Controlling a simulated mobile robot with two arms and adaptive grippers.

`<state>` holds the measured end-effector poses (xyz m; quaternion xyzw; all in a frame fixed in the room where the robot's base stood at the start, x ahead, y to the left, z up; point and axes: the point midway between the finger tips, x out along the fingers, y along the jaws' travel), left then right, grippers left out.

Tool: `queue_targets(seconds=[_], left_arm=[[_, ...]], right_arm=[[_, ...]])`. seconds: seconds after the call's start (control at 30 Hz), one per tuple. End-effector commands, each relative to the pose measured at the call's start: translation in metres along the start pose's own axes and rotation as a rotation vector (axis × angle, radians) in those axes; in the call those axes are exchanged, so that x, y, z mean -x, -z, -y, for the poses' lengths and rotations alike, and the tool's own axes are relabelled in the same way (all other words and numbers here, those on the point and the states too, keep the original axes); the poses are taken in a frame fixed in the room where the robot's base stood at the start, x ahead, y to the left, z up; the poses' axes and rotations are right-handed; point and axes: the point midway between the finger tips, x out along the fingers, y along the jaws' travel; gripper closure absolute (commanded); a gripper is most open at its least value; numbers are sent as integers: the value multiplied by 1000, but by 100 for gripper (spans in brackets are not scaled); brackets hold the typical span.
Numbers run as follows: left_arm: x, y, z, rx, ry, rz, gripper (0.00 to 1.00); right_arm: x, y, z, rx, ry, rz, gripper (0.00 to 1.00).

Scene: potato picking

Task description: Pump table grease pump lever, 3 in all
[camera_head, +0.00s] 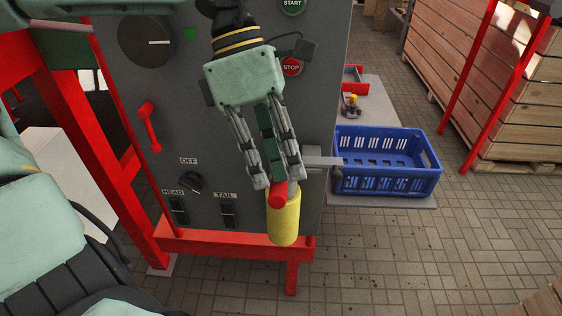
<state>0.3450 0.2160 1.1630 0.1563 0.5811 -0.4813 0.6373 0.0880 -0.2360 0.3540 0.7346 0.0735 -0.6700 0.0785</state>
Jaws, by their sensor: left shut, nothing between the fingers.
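The grease pump has a yellow cylinder (284,222) at the lower right of the grey control panel. Its red lever (278,196) shows at the top of the cylinder. My left gripper (274,181) points down in front of the panel, with its fingertips right at the red lever, overlapping it in the picture. The gripper is shut with nothing held between its fingers. I cannot tell whether the fingers touch the lever; they hide part of it. My right gripper is not in view.
The control panel (100,100) carries a red handle (150,128), a black dial (146,40), switches and a red STOP button (291,66). A red frame (235,243) runs below it. A blue crate (432,178) stands to the right, near wooden crates (500,90). The paved floor at the lower right is clear.

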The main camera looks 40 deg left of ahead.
Motion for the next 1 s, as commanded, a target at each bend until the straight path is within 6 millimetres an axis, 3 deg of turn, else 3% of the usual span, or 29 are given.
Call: queue_targets(seconds=[0.27,0.63,1.0], left_arm=[[-14,4,-1,0,1,0,100],[-14,4,0,0,1,0,100],[-27,8,-2,-1,1,0,100]], right_arm=[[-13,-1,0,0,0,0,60],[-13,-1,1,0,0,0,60],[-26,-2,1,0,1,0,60]])
